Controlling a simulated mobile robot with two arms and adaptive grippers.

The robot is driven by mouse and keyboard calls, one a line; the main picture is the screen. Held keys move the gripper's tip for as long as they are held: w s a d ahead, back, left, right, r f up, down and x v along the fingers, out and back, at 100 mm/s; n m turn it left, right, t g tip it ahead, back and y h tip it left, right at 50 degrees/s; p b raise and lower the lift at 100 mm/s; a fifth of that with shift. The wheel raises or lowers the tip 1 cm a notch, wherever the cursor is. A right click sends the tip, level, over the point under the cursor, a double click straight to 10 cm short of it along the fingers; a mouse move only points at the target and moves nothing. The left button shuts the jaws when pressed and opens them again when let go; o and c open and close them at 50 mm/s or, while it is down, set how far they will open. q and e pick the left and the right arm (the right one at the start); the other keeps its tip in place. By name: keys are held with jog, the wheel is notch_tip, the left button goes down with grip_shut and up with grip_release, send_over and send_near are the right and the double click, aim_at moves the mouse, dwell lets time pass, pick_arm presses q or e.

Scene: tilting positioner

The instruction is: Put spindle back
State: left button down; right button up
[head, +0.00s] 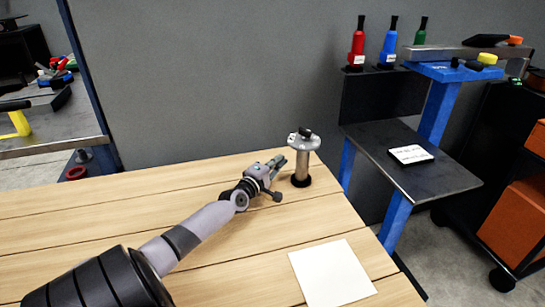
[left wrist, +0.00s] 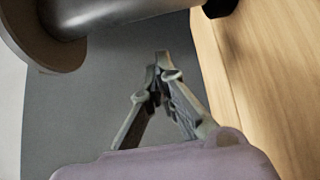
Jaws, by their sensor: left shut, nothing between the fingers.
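A grey metal cylinder with a wide flanged top and a black base (head: 302,165), apparently the spindle or its positioner, stands upright near the table's far right edge. Its dark top piece shows above the flange. My left gripper (head: 278,163) is just left of it, shut and empty, with its fingers pointing towards the cylinder. In the left wrist view the shut fingertips (left wrist: 160,65) meet in the middle. The grey cylinder (left wrist: 70,50) is at the top left there, apart from the fingers in the picture. My right gripper is not in view.
A white square sheet (head: 332,273) lies on the wooden table (head: 215,275) near the front right. A blue-legged stand (head: 430,180) with red, blue and green bottles is at the right. A grey wall (head: 210,80) rises behind the table. The table's left part looks clear.

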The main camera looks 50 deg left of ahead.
aim_at(291, 182)
pick_arm(q)
jog(key=b+x, duration=0.1)
jog(key=x, duration=0.3)
jog(key=shift+w+a+f, duration=0.15)
jog(key=d+p, duration=0.1)
jog(key=s+d+p, duration=0.1)
jog(key=p, duration=0.1)
jog(key=shift+s+d+r, duration=0.2)
jog(key=shift+d+r, duration=0.05)
jog(key=shift+d, duration=0.15)
jog(key=shift+s+d+p, duration=0.25)
jog(key=shift+d+p, duration=0.05)
jog(key=shift+d, duration=0.1)
jog(key=shift+d+f, duration=0.1)
jog(key=shift+f, duration=0.1)
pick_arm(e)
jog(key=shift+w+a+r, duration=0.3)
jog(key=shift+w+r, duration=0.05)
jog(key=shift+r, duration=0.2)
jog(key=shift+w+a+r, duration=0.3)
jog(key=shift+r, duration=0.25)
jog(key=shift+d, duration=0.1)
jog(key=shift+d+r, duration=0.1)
